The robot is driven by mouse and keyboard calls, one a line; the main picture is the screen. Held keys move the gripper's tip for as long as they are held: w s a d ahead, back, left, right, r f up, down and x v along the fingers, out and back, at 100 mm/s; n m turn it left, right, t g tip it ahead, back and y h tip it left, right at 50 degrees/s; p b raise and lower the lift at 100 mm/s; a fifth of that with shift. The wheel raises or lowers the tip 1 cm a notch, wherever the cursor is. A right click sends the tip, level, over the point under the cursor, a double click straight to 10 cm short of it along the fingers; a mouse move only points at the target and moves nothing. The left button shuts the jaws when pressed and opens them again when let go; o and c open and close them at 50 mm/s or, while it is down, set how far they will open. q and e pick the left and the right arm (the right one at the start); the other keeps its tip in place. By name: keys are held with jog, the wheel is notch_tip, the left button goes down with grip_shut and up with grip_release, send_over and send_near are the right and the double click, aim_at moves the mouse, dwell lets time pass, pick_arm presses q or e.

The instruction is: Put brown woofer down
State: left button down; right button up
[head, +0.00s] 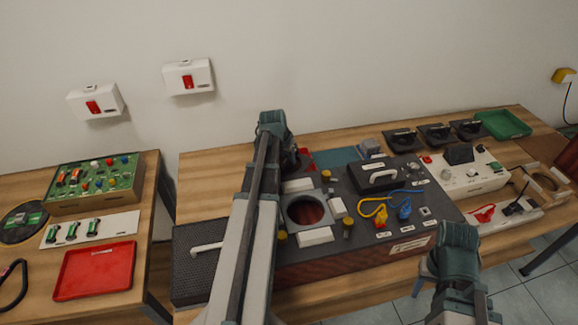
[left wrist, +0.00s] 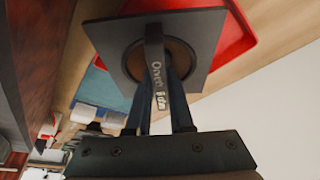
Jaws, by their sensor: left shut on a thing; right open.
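The brown woofer has a dark square plate (left wrist: 205,45) and a brown cone, with a strap-like handle lettered in white across it. In the left wrist view my left gripper (left wrist: 157,80) is shut on this handle. In the head view my left gripper (head: 291,160) is at the back of the table, largely hidden by my arm, and the woofer there is hard to make out. A red tray (left wrist: 240,45) lies behind the woofer; a sliver of it shows in the head view (head: 305,154). My right gripper (head: 455,262) is open and empty at the front right; its fingertips are unclear.
A big dark hi-fi unit (head: 400,225) with a round opening (head: 307,211) fills the middle of the table. A teal mat (head: 335,158) is beside the red tray. Several black handled parts (head: 437,133) and a green tray (head: 503,124) stand at the back right.

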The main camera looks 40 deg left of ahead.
pick_arm(q)
jog(key=shift+f+b, duration=0.65)
jog(key=shift+f, duration=0.45)
jog(key=shift+f, duration=0.15)
jog(key=c, duration=0.8)
grip_release()
jog(key=p+v, duration=1.1)
jog(key=v, duration=0.1)
